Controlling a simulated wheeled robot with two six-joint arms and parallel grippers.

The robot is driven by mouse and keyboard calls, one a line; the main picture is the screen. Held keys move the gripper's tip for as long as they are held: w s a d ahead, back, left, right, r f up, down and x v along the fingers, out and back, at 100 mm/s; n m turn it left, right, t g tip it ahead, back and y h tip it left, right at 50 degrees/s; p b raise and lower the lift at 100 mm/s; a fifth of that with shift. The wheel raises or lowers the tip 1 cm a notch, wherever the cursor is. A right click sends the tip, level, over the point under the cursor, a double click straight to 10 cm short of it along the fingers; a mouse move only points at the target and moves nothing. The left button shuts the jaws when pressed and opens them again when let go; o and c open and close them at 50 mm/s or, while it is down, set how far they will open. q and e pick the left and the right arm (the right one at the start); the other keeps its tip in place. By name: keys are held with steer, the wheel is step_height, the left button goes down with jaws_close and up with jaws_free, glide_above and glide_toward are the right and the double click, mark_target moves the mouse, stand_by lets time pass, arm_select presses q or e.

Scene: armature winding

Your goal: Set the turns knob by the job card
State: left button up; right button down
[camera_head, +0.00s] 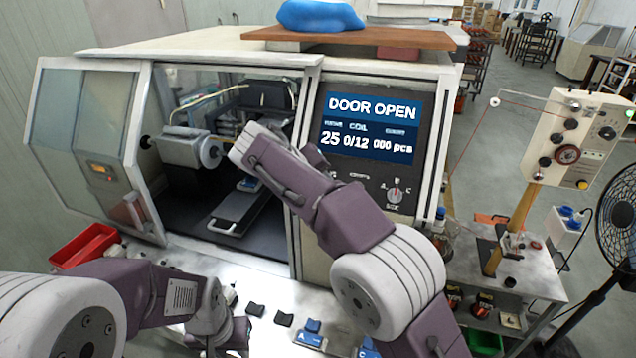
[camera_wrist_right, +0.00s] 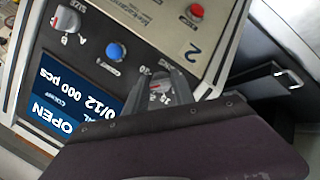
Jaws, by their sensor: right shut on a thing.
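The turns knob (camera_wrist_right: 157,88) is on the machine's dark control panel, between the fingers of my right gripper (camera_wrist_right: 160,94) in the right wrist view. That gripper is shut on the knob; its pointer is hard to read. In the head view my right arm hides the knob and the gripper. The display (camera_head: 371,127) reads DOOR OPEN, 25, 0/12 and 000 pcs. I cannot make out a job card. My left gripper (camera_head: 226,340) is low at the bottom of the head view, and its fingers are unclear.
The size knob (camera_head: 396,191) marked A, B, C is right of my right arm; a blue button (camera_wrist_right: 116,51) and red button (camera_wrist_right: 196,11) show in the wrist view. The winding machine's door (camera_head: 88,120) is open. A red bin (camera_head: 85,247) stands left; small parts lie on the bench.

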stand_by(0.3)
steer(key=c, duration=1.1)
jaws_free()
steer(key=shift+o, duration=0.2)
steer(key=v, duration=0.9)
steer(key=shift+f, duration=0.1)
